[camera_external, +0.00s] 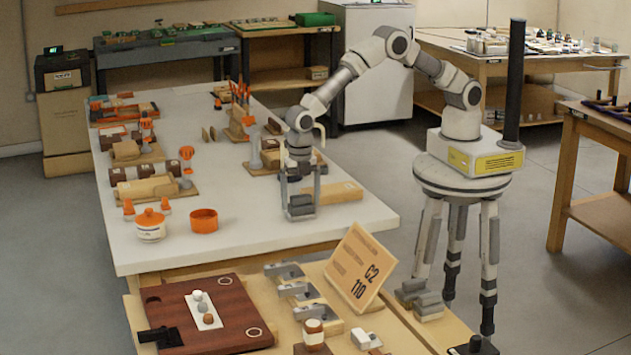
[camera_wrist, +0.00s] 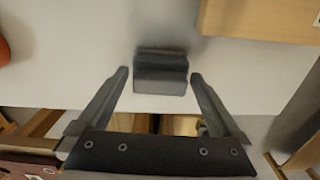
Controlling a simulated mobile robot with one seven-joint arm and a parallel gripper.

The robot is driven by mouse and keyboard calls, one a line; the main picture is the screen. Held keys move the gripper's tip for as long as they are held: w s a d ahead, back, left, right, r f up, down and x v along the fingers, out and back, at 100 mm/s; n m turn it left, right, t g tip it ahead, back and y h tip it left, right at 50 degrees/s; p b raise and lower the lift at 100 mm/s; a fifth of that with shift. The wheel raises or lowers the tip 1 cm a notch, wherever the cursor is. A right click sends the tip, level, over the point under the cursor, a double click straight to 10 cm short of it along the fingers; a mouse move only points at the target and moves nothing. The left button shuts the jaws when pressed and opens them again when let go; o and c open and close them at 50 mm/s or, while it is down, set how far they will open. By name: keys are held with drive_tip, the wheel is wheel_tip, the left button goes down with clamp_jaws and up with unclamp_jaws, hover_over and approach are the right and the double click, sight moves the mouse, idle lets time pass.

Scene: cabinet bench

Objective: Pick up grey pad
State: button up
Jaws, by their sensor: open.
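The grey pad (camera_external: 301,207) is a small dark grey block with a paler front, lying on the white table near its right front part. In the wrist view the pad (camera_wrist: 161,72) sits in the middle, in front of the jaws. My gripper (camera_external: 301,187) points down right over the pad in the outside view. In the wrist view my gripper (camera_wrist: 160,74) is open, with one fingertip to each side of the pad and visible gaps between. How far the fingertips are above the table is hard to tell.
A wooden block (camera_external: 333,192) lies just right of the pad; it also shows in the wrist view (camera_wrist: 262,20). An orange ring-shaped dish (camera_external: 204,221) and a lidded white jar (camera_external: 150,227) stand to the left. The table between dish and pad is clear.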

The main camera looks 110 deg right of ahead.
drive_tip(key=c, duration=1.1)
drive_tip(key=shift+c, duration=0.2)
drive_tip(key=shift+r, duration=0.1)
